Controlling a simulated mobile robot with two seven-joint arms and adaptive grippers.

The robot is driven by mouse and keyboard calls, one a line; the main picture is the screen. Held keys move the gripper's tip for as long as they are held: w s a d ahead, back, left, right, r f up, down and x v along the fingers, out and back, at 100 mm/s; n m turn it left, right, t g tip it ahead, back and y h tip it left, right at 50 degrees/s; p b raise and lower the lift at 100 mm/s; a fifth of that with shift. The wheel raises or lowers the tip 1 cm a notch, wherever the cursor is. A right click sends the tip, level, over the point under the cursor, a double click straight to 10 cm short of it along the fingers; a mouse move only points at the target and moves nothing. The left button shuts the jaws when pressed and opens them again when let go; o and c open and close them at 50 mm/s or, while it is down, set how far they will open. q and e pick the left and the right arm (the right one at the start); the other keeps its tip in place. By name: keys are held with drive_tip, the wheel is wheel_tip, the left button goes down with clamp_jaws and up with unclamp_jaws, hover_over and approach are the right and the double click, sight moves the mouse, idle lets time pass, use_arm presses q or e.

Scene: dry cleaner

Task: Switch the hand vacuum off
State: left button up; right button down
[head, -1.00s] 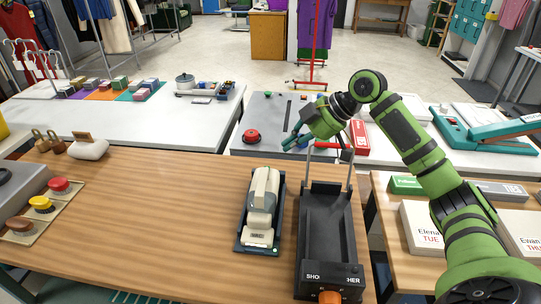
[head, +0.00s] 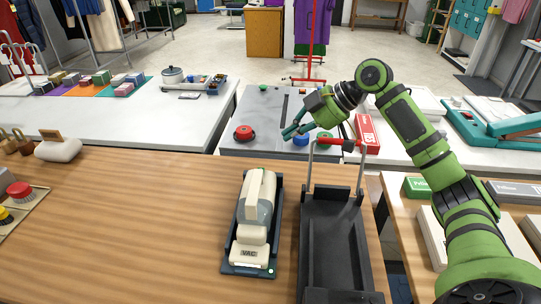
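The cream and grey hand vacuum (head: 253,226) lies in a dark blue cradle (head: 228,266) on the wooden counter. Its label reads "VAC", and a small pale light shows at the cradle's near right corner. I cannot make out its switch or whether it runs. My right gripper (head: 291,133), with teal fingers, is beyond the vacuum and above it in the picture, over the near edge of the grey table. It is apart from the vacuum, and its finger opening is too small to judge. My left gripper is not in view.
A black tray (head: 333,240) with an upright red-barred handle (head: 340,144) stands just right of the vacuum. Red (head: 243,133) and blue (head: 300,139) round buttons are on the grey table. A cream stamp-like object (head: 58,150) lies left.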

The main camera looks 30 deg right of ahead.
drive_tip(key=p+x, duration=0.2)
drive_tip(key=x, duration=0.7)
drive_tip(key=shift+w+a+f, duration=0.1)
drive_tip(key=shift+a, duration=0.05)
drive_tip(key=f, duration=0.2)
drive_tip(key=f+p, duration=0.1)
drive_tip(key=shift+w+f, duration=0.25)
drive_tip(key=shift+w, duration=0.05)
drive_tip(key=shift+f, duration=0.45)
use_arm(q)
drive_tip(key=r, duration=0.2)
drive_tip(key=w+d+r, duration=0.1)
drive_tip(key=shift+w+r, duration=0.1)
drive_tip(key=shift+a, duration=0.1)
use_arm(e)
drive_tip(key=shift+f, duration=0.1)
